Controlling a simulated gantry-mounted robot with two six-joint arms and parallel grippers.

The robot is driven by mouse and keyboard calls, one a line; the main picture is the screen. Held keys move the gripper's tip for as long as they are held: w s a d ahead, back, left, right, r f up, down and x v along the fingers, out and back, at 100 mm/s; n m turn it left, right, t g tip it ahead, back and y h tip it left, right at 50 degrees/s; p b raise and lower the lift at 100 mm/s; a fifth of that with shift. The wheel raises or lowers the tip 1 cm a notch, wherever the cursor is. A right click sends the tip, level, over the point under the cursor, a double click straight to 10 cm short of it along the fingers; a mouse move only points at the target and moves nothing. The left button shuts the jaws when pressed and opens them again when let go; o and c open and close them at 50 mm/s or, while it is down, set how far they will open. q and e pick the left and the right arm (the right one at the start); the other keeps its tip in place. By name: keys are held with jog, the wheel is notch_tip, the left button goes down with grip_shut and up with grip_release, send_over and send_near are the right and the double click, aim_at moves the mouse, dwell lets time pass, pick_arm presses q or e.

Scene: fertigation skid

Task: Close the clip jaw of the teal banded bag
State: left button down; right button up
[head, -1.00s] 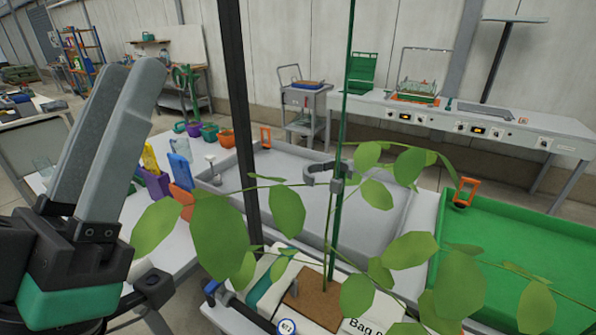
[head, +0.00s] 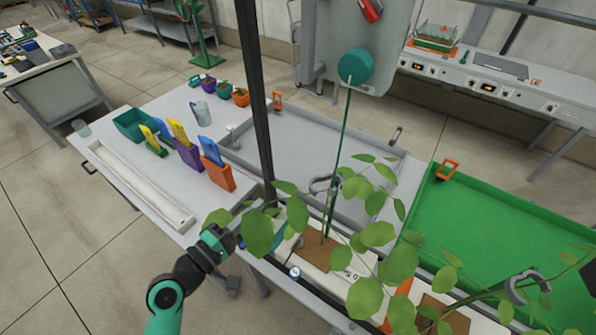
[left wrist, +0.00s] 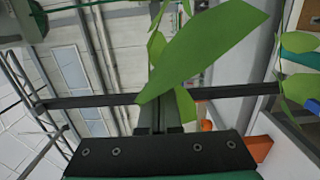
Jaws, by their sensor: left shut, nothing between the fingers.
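The near plant bag (head: 318,250) is white with a brown top and printed lettering; its teal band barely shows among the leaves. A green stem and thin stake rise from it. A grey clip (head: 322,185) sits at the stake above the bag, its curved jaw standing open to the left. My left gripper (head: 236,238) is low, left of the bag and below the clip, partly behind leaves. In the left wrist view its two fingers (left wrist: 160,118) are together and empty, with a large leaf (left wrist: 200,55) crossing in front. My right gripper is not visible.
A dark upright post (head: 257,100) stands left of the clip. Leaves spread around the stake. A second bag (head: 445,315) and another grey clip (head: 525,285) are at the right. The grey tray (head: 290,140) and green tray (head: 500,225) lie behind.

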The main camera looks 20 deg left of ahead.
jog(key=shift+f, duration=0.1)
pick_arm(q)
jog(key=shift+w, duration=0.1)
jog(key=w+d, duration=0.8)
jog(key=shift+w, duration=0.2)
dwell(0.5)
